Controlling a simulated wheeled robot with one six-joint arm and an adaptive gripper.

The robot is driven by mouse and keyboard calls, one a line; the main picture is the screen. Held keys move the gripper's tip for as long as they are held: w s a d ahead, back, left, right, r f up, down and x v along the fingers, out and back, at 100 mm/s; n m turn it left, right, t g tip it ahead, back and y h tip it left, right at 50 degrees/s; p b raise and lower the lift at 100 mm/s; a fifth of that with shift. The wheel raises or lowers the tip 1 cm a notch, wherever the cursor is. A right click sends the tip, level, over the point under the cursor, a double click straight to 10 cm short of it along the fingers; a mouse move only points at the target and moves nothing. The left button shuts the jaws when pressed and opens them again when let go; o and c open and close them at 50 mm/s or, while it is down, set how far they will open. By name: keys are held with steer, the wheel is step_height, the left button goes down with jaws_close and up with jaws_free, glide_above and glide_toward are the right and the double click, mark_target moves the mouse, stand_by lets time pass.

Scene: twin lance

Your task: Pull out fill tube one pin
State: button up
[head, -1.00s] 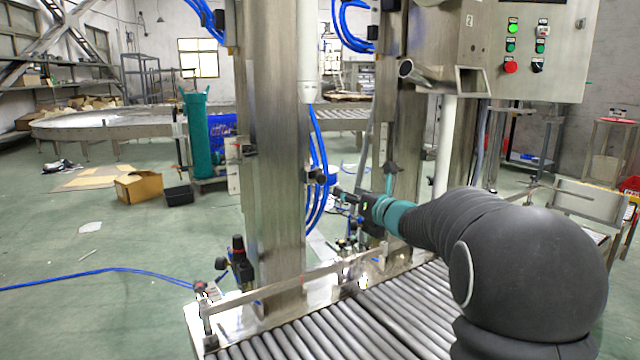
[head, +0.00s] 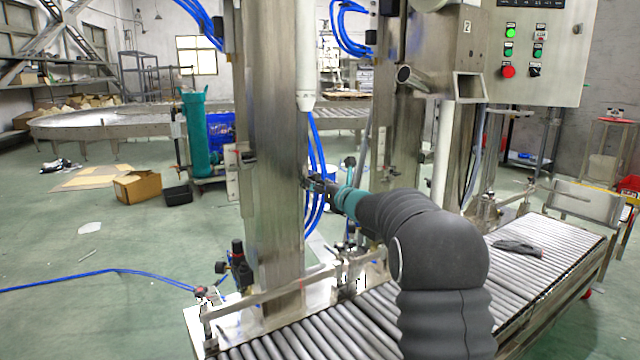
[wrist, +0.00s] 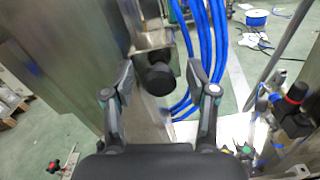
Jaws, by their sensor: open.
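A black round knob (wrist: 158,78), which looks like the pin, sticks out from a metal bracket on the steel column (head: 270,150). In the wrist view it lies between and just beyond my open fingertips. My gripper (wrist: 160,92) is open and empty, one finger on each side of the knob. In the head view my gripper (head: 312,184) is at the right edge of the column and covers the knob. I cannot tell whether a finger touches it.
Blue hoses (wrist: 205,45) hang close behind the right finger. A roller conveyor (head: 330,320) runs below my arm. A second column (head: 395,130) and a control box (head: 540,50) stand to the right. A black-and-red valve (wrist: 295,105) is at lower right in the wrist view.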

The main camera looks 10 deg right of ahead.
steer(key=shift+w, duration=0.1)
jaws_close()
steer(key=b+v, duration=0.2)
steer(key=b, duration=0.1)
steer(key=shift+f, duration=0.1)
stand_by(0.4)
jaws_free()
steer(key=shift+s, duration=0.2)
steer(key=v, duration=1.2)
